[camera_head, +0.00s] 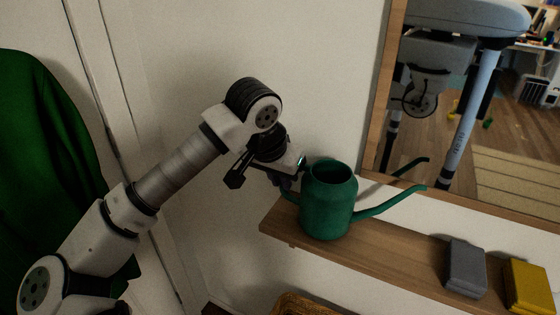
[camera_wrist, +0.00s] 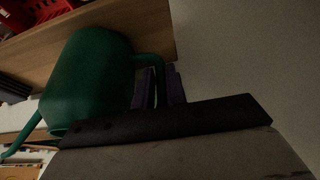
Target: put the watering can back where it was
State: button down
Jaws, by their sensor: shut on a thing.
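The green watering can (camera_head: 328,205) is at the left end of the wooden shelf (camera_head: 385,252), upright, with its spout pointing right. I cannot tell whether its base touches the shelf. It also shows in the wrist view (camera_wrist: 90,80), at the left. My gripper (camera_head: 286,184) is at the can's left side, shut on its handle. In the wrist view the handle (camera_wrist: 150,58) runs to the purple finger pads of my gripper (camera_wrist: 160,88). The head view hides most of the handle and fingertips.
A grey box (camera_head: 466,268) and a yellow box (camera_head: 530,286) stand further right on the shelf. A wood-framed mirror (camera_head: 383,95) is on the wall behind. A green garment (camera_head: 40,150) hangs at the left. A woven basket (camera_head: 300,305) is below the shelf.

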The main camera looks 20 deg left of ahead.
jog(key=shift+w+f, duration=0.2)
jog(key=shift+f, duration=0.05)
jog(key=shift+f, duration=0.1)
jog(key=c, duration=1.4)
grip_release()
jog(key=shift+c, duration=0.2)
jog(key=shift+p, duration=0.3)
jog(key=b+v, duration=0.2)
jog(key=v, duration=1)
jog(key=shift+s, duration=0.15)
jog(key=shift+d, duration=0.1)
